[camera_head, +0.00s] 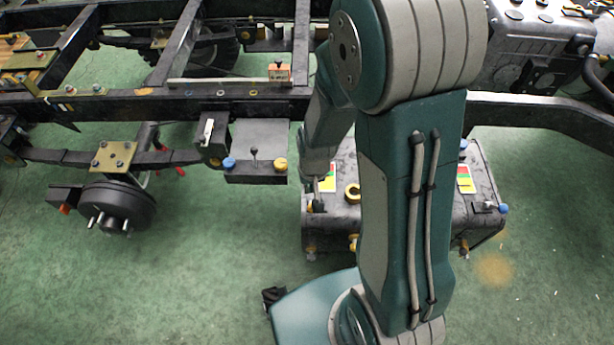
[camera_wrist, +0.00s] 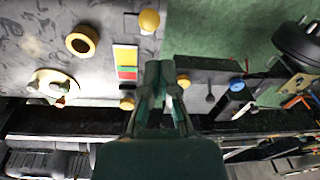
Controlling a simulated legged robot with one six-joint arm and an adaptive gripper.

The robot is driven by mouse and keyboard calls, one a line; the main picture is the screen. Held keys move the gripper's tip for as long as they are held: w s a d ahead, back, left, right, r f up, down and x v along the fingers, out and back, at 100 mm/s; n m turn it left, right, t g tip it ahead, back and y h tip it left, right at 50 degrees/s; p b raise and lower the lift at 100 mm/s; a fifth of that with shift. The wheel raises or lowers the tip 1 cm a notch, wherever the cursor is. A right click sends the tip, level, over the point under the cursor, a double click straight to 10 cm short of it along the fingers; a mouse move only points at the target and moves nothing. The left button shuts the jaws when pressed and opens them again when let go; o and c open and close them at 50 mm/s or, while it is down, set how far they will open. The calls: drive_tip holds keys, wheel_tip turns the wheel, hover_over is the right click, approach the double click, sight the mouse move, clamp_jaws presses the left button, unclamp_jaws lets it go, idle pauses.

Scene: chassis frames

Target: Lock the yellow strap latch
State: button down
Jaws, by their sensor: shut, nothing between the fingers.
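My gripper (camera_wrist: 160,68) is shut and empty, with its fingertips over the dark gap beside the grey tank. In the head view, my gripper (camera_head: 316,203) is small and dark at the tank's left end. I cannot tell for certain which yellow part is the strap latch. A yellow round knob (camera_wrist: 183,81) is just right of my fingertips in the wrist view; it also shows on the small black box in the head view (camera_head: 280,163). Another yellow knob (camera_wrist: 149,21) is at the tank's edge, above my fingertips. A further yellow piece (camera_wrist: 127,103) is partly hidden below-left of my fingers.
The grey tank (camera_wrist: 45,25) carries a yellow ring (camera_wrist: 82,41) and a coloured label (camera_wrist: 126,61). The small black box also has a black lever (camera_head: 253,155) and a blue knob (camera_head: 229,163). The chassis rail (camera_head: 150,105) runs behind. Green floor is open in front.

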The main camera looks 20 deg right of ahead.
drive_tip(key=shift+s+a+r, duration=0.25)
drive_tip(key=shift+s, duration=0.3)
drive_tip(key=shift+s+a+r, duration=0.2)
drive_tip(key=shift+s+r, duration=0.05)
drive_tip(key=shift+s, duration=0.25)
drive_tip(key=shift+d+r, duration=0.1)
drive_tip(key=shift+d, duration=0.05)
drive_tip(key=s+r+t, duration=0.1)
drive_tip(key=s+r, duration=0.2)
drive_tip(key=r, duration=0.6)
drive_tip(key=s+d+r+n+t, duration=0.1)
drive_tip(key=s+r+t, duration=0.1)
drive_tip(key=r, duration=0.7)
drive_tip(key=s+d+r+t, duration=0.1)
drive_tip(key=s+r, duration=0.3)
drive_tip(key=r, duration=0.5)
drive_tip(key=shift+d+t, duration=0.25)
drive_tip(key=shift+t, duration=0.25)
drive_tip(key=shift+w+d, duration=0.1)
